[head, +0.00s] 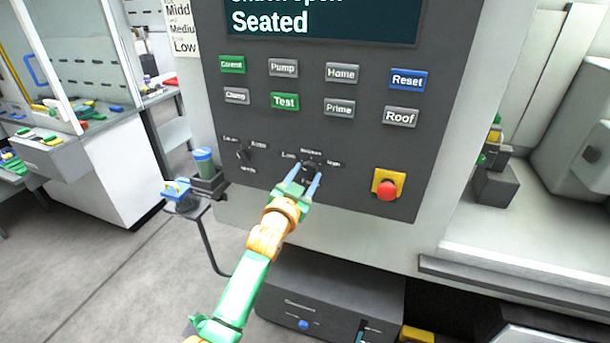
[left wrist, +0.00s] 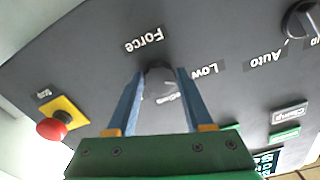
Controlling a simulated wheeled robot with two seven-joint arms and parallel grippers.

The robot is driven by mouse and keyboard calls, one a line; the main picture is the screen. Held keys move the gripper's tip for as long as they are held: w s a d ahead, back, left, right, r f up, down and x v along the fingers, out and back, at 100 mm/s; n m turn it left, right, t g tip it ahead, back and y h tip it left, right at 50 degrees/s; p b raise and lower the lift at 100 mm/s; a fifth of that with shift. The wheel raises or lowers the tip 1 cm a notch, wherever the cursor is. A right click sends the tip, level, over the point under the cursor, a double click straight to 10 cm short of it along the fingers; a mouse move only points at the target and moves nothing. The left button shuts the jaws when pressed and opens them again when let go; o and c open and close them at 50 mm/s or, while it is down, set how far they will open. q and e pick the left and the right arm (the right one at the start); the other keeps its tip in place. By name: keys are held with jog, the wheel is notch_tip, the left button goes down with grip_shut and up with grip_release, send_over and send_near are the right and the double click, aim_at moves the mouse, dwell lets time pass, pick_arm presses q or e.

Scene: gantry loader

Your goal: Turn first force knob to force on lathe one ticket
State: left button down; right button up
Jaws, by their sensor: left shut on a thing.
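The force knob (head: 309,168) is a dark round knob low on the grey control panel (head: 350,62), with small white labels around it. It also shows in the left wrist view (left wrist: 159,77), where I read "Force" and "Low" beside it, upside down. My left gripper (head: 306,174) is shut on this knob, one blue finger on each side. In the left wrist view the fingers (left wrist: 160,76) straddle it. The knob's pointer direction is hard to tell. A white ticket (head: 181,28) at the panel's upper left shows "Midd", "Mediu" and "Low", partly cut off. My right gripper is not in view.
A second dark knob (head: 243,154) sits to the left; a red stop button (head: 387,189) on a yellow plate sits to the right. Rows of buttons, including Reset (head: 407,79), lie above. The screen (head: 320,20) reads "Seated". A holder with a green-blue cylinder (head: 204,163) stands left of the panel.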

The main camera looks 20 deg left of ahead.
pick_arm(q)
jog(key=shift+r, duration=0.3)
jog(key=c, duration=0.7)
grip_release()
jog(key=o, duration=0.4)
jog(key=shift+w+f, duration=0.1)
jog(key=shift+f, duration=0.1)
jog(key=s+b, duration=0.1)
jog(key=s, duration=0.6)
jog(key=shift+a, duration=0.1)
